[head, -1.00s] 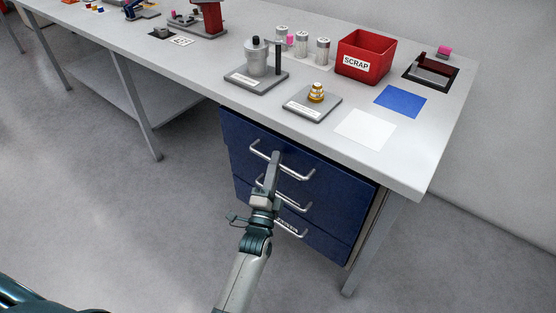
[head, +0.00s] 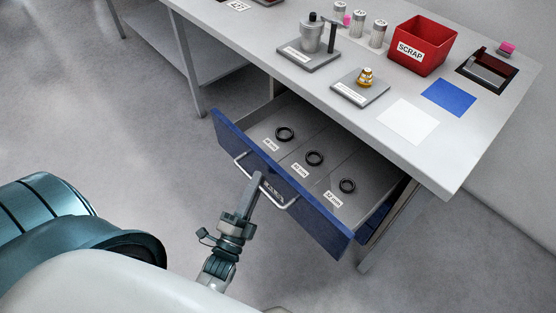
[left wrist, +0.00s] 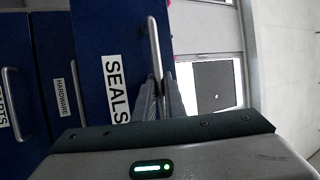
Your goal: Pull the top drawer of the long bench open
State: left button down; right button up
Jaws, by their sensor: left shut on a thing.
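The top drawer (head: 285,185) of the long bench (head: 400,150) stands pulled out, its blue front well clear of the bench. Three black rings lie inside in separate labelled compartments. The drawer's metal bar handle (head: 285,201) runs across its front. My left gripper (head: 257,178) is shut on this handle. In the left wrist view the fingers (left wrist: 160,98) close around the handle (left wrist: 154,50), beside a label reading SEALS (left wrist: 116,88). My right gripper is not in view.
On the bench top stand a red SCRAP bin (head: 422,47), a grey fixture with a cylinder (head: 311,42), a small brass part on a plate (head: 366,78), and white and blue squares. Lower drawers show in the left wrist view, one labelled HARDWARE (left wrist: 63,96). Grey floor lies open left of the drawer.

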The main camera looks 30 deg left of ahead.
pick_arm(q)
jog(key=s+a, duration=0.3)
jog(key=s, duration=0.7)
jog(key=shift+a+p, duration=0.35)
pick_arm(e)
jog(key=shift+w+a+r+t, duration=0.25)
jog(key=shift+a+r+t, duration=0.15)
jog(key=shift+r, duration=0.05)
pick_arm(q)
jog(key=c, duration=2.1)
grip_release()
jog(key=shift+s+f, duration=0.1)
jog(key=shift+s, duration=0.05)
